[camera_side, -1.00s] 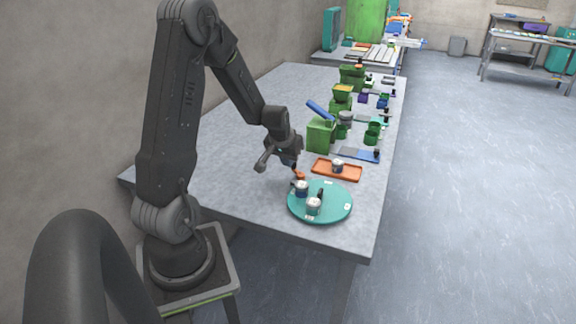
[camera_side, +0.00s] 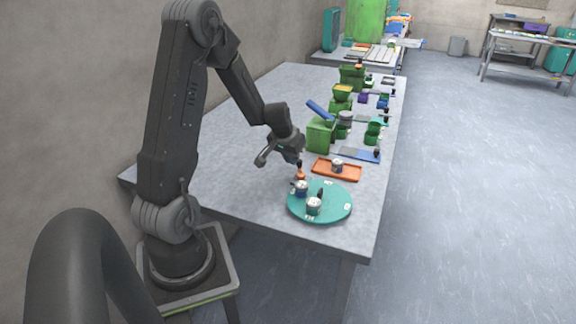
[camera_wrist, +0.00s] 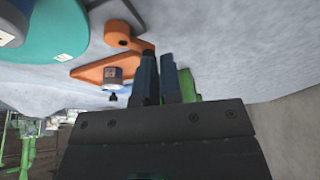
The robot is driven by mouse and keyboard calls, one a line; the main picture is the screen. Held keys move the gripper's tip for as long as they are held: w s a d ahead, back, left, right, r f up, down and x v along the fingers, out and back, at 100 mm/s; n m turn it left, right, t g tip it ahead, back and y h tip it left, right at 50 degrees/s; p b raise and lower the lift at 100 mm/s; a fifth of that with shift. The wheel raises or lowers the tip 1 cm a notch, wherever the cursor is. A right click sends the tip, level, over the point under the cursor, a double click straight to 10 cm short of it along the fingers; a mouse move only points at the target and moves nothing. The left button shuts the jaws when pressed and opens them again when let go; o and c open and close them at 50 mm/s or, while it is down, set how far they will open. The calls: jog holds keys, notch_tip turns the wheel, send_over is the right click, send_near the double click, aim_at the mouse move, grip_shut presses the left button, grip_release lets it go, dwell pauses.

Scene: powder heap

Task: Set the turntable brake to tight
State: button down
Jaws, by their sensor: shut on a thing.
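The turntable is a teal disc (camera_side: 338,207) with white labels near the table's front edge; part of it shows at the upper left of the wrist view (camera_wrist: 62,38). Its brake is a small orange lever (camera_side: 300,175) beside the disc's far edge. In the wrist view the orange brake lever (camera_wrist: 119,40) runs from a round pivot towards my fingertips, where a dark post stands. My gripper (camera_side: 298,160) points down at this post and is shut on the brake lever's end; the fingers (camera_wrist: 158,62) partly hide the contact. I cannot read any brake marking.
Two small jars (camera_side: 301,188) (camera_side: 314,207) and a dark upright piece stand on the turntable. An orange tray (camera_side: 345,175) with a jar lies just behind the brake. Green containers (camera_side: 321,136) and other items line the table further back. The table's left side is clear.

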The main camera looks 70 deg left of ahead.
jog(key=shift+w+f, duration=0.1)
dwell(0.3)
jog(key=shift+d, duration=0.7)
jog(key=shift+s, duration=1.95)
jog(key=s+a+v, duration=0.1)
jog(key=a+v, duration=0.1)
jog(key=v, duration=0.8)
jog(key=shift+a, duration=0.15)
jog(key=shift+w, duration=0.1)
